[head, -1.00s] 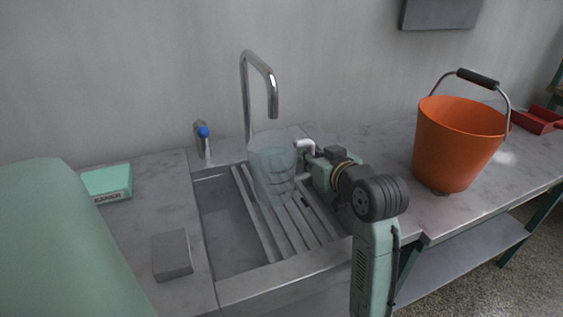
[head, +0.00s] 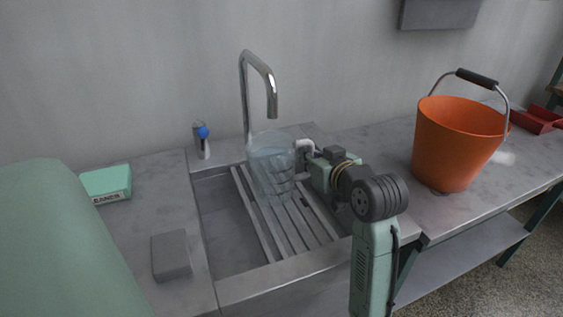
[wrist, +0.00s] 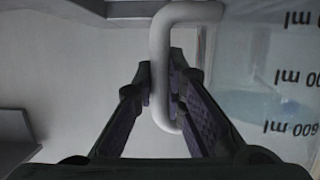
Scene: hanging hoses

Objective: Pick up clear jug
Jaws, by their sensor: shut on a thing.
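The clear jug (head: 270,165) stands upright over the slatted rack in the sink, below the faucet spout. In the head view I cannot tell whether its base touches the slats. My gripper (head: 306,160) comes from the right and is at the jug's white handle. In the wrist view, the two dark fingers of my gripper (wrist: 166,95) are closed on the white handle (wrist: 160,50) from both sides. The jug's clear wall with printed ml marks (wrist: 285,90) shows on the right there.
The slatted rack (head: 318,222) lies in the sink. The chrome faucet (head: 246,95) rises behind the jug. A blue-topped bottle (head: 203,140) stands behind left. A grey block (head: 171,256) and green box (head: 106,183) lie left. An orange bucket (head: 455,145) stands right.

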